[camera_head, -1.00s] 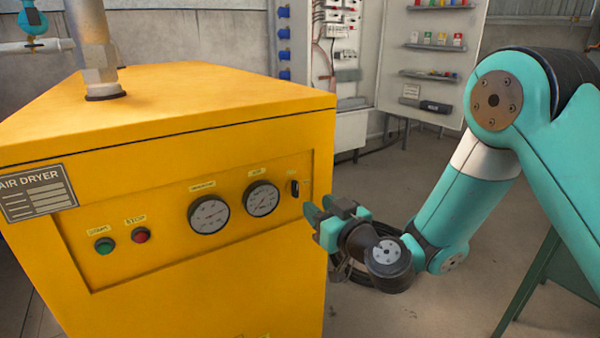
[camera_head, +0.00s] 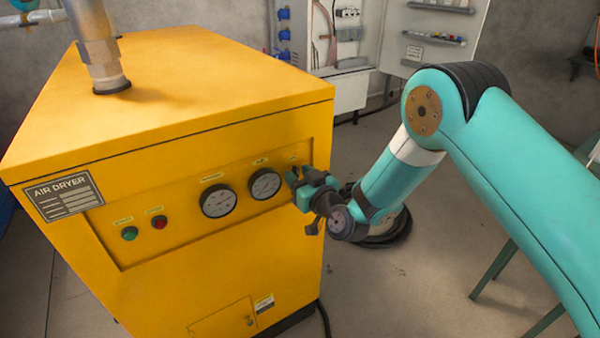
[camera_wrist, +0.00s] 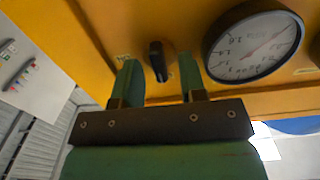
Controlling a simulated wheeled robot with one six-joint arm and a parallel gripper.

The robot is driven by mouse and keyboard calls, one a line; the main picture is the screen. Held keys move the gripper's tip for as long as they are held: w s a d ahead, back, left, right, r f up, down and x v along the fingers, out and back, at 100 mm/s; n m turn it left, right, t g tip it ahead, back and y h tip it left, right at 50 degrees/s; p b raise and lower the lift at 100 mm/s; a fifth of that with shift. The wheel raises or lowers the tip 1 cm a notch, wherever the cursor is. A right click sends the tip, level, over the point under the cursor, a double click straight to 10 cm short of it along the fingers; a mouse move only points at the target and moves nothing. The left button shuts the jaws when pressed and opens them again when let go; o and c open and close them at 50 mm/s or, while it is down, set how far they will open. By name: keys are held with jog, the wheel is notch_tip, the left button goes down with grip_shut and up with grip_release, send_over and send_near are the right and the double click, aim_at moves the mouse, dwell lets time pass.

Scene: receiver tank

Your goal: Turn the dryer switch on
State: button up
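The yellow air dryer (camera_head: 190,110) stands at the left in the head view. Its front panel bears a small black switch, hidden or hard to make out behind my gripper there. In the wrist view the black switch (camera_wrist: 157,61) shows on the yellow panel, beside a round gauge (camera_wrist: 252,45). My gripper (camera_head: 293,177) is at the right end of the panel. In the wrist view my gripper (camera_wrist: 160,78) is open, with its two green fingers apart on either side of the switch. I cannot tell whether the fingers touch it.
Two gauges (camera_head: 218,201), a green button (camera_head: 129,233) and a red button (camera_head: 158,222) sit further left on the panel. A metal pipe (camera_head: 97,45) rises from the dryer's top. An electrical cabinet stands behind. The floor (camera_head: 400,290) at the right is mostly clear.

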grip_shut()
jog(key=m, duration=0.4)
jog(key=shift+d+m, duration=0.1)
jog(key=shift+m, duration=0.2)
jog(key=shift+w+d+f+m+p, duration=0.1)
jog(key=shift+m+p, duration=0.7)
jog(key=shift+m, duration=2.55)
jog(key=shift+w+d+f+m+p, duration=0.1)
jog(key=shift+m+p, duration=0.7)
jog(key=shift+m, duration=2.55)
